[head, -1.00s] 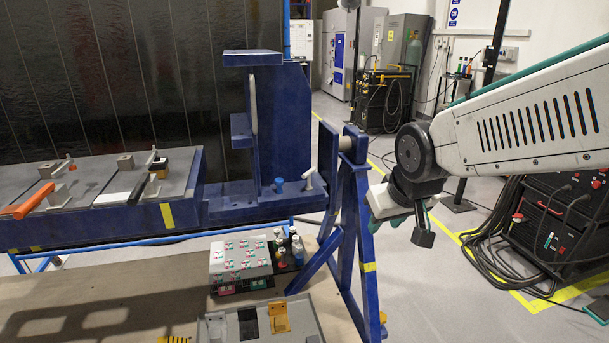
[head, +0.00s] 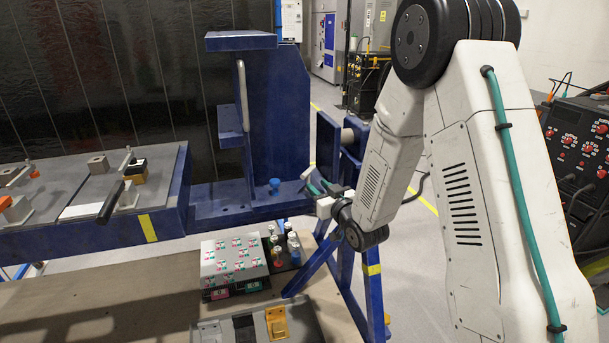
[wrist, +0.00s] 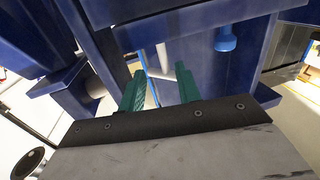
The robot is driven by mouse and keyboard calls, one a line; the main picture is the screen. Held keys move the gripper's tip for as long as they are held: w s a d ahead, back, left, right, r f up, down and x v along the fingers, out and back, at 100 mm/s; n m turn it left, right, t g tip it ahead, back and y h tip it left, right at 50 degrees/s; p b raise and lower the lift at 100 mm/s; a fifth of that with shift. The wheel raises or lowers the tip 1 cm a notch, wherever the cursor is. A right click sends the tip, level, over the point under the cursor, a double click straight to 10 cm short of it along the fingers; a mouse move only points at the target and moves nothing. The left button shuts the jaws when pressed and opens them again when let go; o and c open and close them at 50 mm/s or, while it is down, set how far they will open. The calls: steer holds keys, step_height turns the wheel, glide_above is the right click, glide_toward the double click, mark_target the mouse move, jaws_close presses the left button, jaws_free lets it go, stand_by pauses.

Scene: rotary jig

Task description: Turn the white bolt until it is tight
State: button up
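The white bolt (head: 307,173) stands at the right end of the blue jig (head: 235,203); in the head view only its upper part shows above my gripper. My gripper (head: 319,184) is close to it, on the near right side. A blue bolt (head: 275,186) stands to the left on the jig and also shows in the wrist view (wrist: 225,40).
The blue stand (head: 371,290) is just right of and below my gripper. A bench (head: 110,303) in front holds a grey box with coloured markings (head: 231,255), small bottles and a grey tray (head: 205,332). Clamps sit on the plates at left.

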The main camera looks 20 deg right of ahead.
mark_target(309, 180)
steer(key=w, duration=0.2)
steer(key=w+a, duration=0.1)
steer(key=w, duration=0.2)
steer(key=w+a, duration=0.1)
steer(key=w, duration=0.1)
steer(key=shift+w+a, duration=0.1)
steer(key=shift+w, duration=0.05)
jaws_close()
